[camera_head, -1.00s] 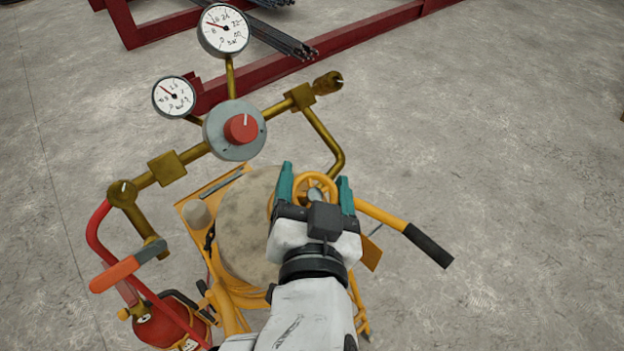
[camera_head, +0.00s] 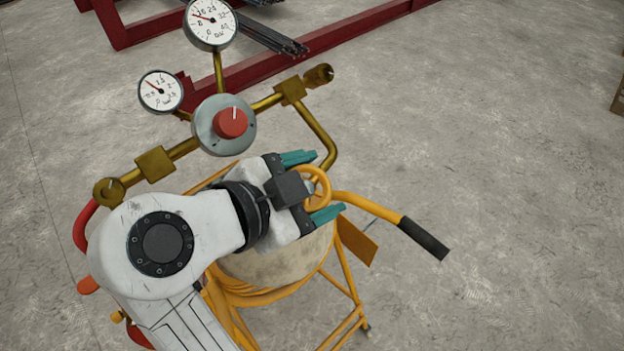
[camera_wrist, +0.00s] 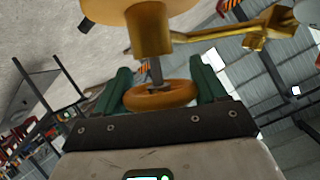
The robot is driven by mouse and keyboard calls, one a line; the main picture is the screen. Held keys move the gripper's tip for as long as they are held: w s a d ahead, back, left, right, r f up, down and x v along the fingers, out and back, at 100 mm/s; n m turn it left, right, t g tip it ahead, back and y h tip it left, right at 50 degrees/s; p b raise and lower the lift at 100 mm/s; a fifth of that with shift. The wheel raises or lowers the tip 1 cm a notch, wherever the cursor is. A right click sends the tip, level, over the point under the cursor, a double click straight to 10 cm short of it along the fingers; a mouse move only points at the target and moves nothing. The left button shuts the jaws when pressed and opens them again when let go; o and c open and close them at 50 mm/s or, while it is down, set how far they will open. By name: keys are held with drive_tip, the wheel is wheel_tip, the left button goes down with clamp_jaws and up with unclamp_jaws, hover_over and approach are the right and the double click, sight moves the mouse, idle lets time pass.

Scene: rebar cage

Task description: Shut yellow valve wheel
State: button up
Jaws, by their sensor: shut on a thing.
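The yellow valve wheel (camera_head: 318,188) is a small ring on top of the yellow cylinder-like body in the head view. It also shows in the wrist view (camera_wrist: 160,96), on a grey stem below a brass-coloured fitting (camera_wrist: 150,30). My gripper (camera_head: 321,186) reaches it from the left, with its teal fingers on either side of the wheel's rim. It is shut on the wheel. In the wrist view one teal finger stands at each side of the wheel. My wrist hides part of the wheel's near side in the head view.
A brass pipe with a grey regulator and red knob (camera_head: 230,122) and two round gauges (camera_head: 160,91) stands close behind my gripper. A yellow handle with a black grip (camera_head: 424,238) sticks out to the right. Red steel beams (camera_head: 290,68) lie behind.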

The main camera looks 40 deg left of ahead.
drive_tip(key=shift+s+f+m+g+h+p, duration=0.1)
drive_tip(key=shift+f+m+g+h+p, duration=0.1)
drive_tip(key=shift+m+g+h, duration=0.35)
drive_tip(key=shift+s+f+m+g+h+p, duration=0.15)
drive_tip(key=shift+m+g+h, duration=0.2)
drive_tip(key=shift+m+h, duration=0.3)
drive_tip(key=shift+d+m+g+h, duration=0.1)
drive_tip(key=shift+m+g+h, duration=0.4)
drive_tip(key=shift+f+p, duration=0.1)
drive_tip(key=shift+p, duration=0.2)
drive_tip(key=o, duration=1)
drive_tip(key=shift+w, duration=0.1)
drive_tip(key=shift+r, duration=0.2)
drive_tip(key=b+v, duration=0.1)
drive_tip(key=v, duration=0.9)
drive_tip(key=shift+s+a+r, duration=0.15)
drive_tip(key=shift+s+a, duration=0.05)
drive_tip(key=shift+s, duration=0.1)
